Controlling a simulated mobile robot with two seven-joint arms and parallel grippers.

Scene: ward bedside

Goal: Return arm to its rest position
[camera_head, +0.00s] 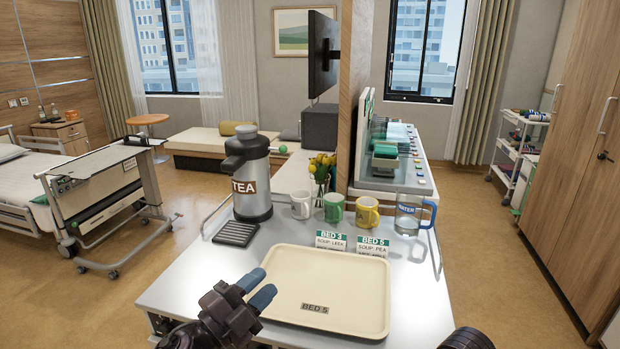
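My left gripper (264,284) is in front of the tray's left front corner, low in the head view. Its two blue-tipped fingers stand a little apart, with nothing seen between them. How high it is above the table is hard to tell. A dark round part of my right arm (466,339) shows at the bottom edge; its gripper is out of view.
Bare tabletop (190,275) lies left of the tray.

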